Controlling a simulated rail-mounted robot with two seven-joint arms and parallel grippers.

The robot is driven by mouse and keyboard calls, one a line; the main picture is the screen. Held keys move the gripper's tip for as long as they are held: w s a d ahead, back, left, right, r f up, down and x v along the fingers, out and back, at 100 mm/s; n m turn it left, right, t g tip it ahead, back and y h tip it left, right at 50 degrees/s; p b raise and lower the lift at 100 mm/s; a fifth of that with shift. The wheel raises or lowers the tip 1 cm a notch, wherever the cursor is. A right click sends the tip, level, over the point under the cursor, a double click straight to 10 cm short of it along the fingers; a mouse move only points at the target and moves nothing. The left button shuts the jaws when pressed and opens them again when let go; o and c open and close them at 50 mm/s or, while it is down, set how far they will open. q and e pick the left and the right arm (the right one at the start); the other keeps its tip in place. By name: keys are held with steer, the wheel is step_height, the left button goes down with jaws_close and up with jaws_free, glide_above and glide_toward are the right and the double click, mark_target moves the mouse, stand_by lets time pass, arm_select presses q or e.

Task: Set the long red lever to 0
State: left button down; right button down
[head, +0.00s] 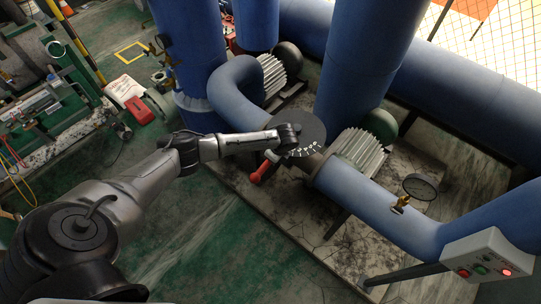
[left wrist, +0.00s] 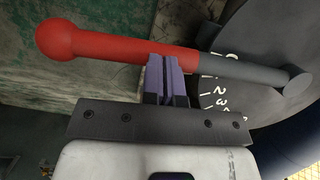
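The long red lever (left wrist: 125,46) lies across the top of the left wrist view. It has a red ball end at left and a grey shaft running to a pivot at right. Its red end (head: 261,172) also shows in the head view, below the dark round dial (head: 311,123). White digits on the dial (left wrist: 255,50) include 2 and 3, beside the grey shaft; which mark the lever is at is unclear. My left gripper (left wrist: 165,60) has its purple fingers close together, overlapping the lever's lower edge; contact cannot be confirmed. My right gripper is not visible.
Blue pipes (head: 380,215) and a finned motor (head: 358,150) stand around the dial. Open green floor (head: 195,230) lies in front, beside the concrete plinth.

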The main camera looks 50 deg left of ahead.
arm_select(q)
steer(key=shift+s+f, duration=0.25)
steer(key=shift+f, duration=0.1)
